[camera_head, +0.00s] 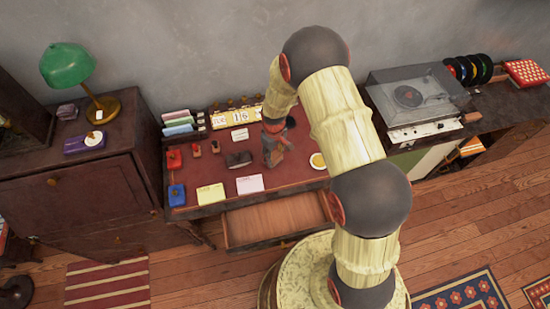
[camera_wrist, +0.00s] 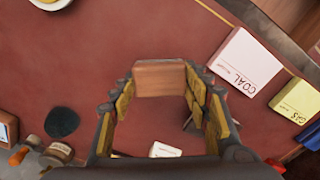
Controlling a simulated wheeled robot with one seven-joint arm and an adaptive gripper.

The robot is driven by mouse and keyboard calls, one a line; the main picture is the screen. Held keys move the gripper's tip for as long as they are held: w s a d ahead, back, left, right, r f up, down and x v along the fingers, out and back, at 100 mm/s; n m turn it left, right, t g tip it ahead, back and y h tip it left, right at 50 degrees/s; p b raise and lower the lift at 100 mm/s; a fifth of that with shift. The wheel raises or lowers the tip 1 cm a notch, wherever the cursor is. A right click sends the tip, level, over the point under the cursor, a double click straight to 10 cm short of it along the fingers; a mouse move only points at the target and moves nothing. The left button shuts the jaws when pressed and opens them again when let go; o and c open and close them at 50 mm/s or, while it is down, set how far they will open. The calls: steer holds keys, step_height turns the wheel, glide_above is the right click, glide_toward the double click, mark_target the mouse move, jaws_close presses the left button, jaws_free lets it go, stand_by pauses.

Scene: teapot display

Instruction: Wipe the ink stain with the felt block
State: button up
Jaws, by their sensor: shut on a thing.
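My gripper (camera_wrist: 160,85) is shut on a brown, wood-looking block (camera_wrist: 160,78), which I take for the felt block; no felt face shows. In the head view my gripper (camera_head: 274,150) is over the middle of the red desktop (camera_head: 225,168), and the block is hard to make out there. I cannot tell whether the block touches the desktop. A dark rounded blot, likely the ink stain (camera_wrist: 62,121), lies left of my gripper in the wrist view, apart from the block. In the head view the dark blot (camera_head: 290,122) is just right of and behind my gripper, partly beside my arm.
A white card marked COAL (camera_wrist: 244,62) and a yellow card (camera_wrist: 297,100) lie on the desktop. A small dish (camera_head: 318,161) is near the right edge. A dark object (camera_head: 238,159) stands left of my gripper. The front drawer (camera_head: 275,220) is open.

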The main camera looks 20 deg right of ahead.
steer(key=shift+w+r+p, duration=0.1)
steer(key=shift+r+p, duration=0.9)
steer(key=shift+r, duration=1.2)
